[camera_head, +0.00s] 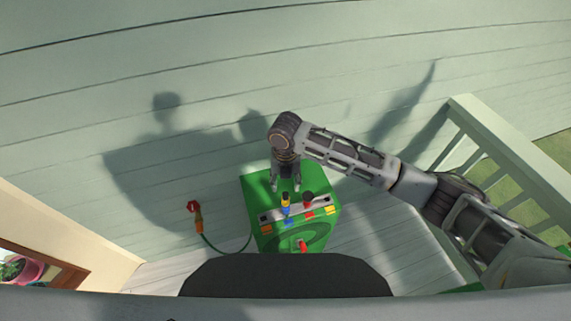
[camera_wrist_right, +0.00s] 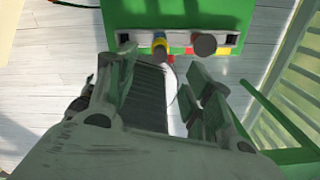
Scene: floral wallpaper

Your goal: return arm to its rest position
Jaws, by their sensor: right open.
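My right arm (camera_head: 350,155) reaches in from the right edge in the head view and bends down at its wrist. My right gripper (camera_head: 286,184) points down over the back of a green box-shaped machine (camera_head: 262,190). Its fingers are apart and nothing shows between them. In the right wrist view the open fingers (camera_wrist_right: 160,95) show in front of the machine's green top (camera_wrist_right: 180,12). A yellow-and-blue knob (camera_head: 286,205) and a dark red knob (camera_head: 308,198) stand on the machine's panel, clear of the fingers. My left gripper is not in view.
A green hose with a red-and-orange nozzle (camera_head: 195,212) rises left of the machine. A pale plank wall (camera_head: 60,130) stands behind. A railing (camera_head: 485,140) stands at the right, near my right arm. A pink flowerpot (camera_head: 28,270) is at the lower left.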

